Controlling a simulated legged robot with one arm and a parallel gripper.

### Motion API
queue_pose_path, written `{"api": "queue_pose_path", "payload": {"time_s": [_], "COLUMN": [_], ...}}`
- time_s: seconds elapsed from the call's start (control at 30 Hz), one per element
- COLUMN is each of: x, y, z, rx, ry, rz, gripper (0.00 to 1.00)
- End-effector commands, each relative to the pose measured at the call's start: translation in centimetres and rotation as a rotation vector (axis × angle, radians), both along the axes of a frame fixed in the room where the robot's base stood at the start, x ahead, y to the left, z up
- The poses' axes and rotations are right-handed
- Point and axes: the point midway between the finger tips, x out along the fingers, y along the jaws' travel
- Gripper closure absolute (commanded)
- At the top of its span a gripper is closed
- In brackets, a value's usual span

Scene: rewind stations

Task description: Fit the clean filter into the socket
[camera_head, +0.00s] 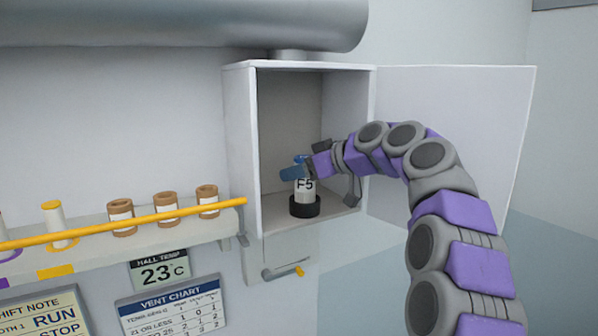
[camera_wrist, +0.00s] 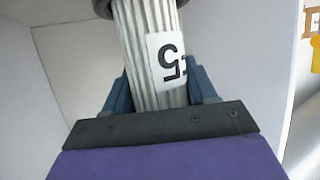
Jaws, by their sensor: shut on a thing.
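A white pleated filter (camera_head: 304,188) labelled F5 stands upright inside the open wall cabinet. My gripper (camera_head: 301,165) is shut on it near its top, with blue fingers on either side. In the wrist view the filter (camera_wrist: 145,45) lies between the two fingers, its label upside down. The black round socket (camera_head: 305,207) is on the cabinet floor. The filter's lower end meets the socket, and I cannot tell how deep it sits. A dark ring at the top edge of the wrist view surrounds the filter's far end.
The cabinet (camera_head: 240,150) has its white door (camera_head: 470,130) swung open to the right, behind my arm. At left a shelf holds several brown-banded filters (camera_head: 166,206) and a white one (camera_head: 54,222), behind a yellow rail (camera_head: 140,220). A vent chart (camera_head: 175,308) hangs below.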

Motion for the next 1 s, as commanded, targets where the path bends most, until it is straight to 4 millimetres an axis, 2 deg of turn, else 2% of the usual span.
{"api": "queue_pose_path", "payload": {"time_s": [0.97,1.0], "x": [0.0,0.0], "y": [0.0,0.0], "z": [-2.2,-2.1], "rx": [0.001,0.001], "ry": [0.0,0.0], "rz": [0.0,0.0], "gripper": [0.76,0.4]}}
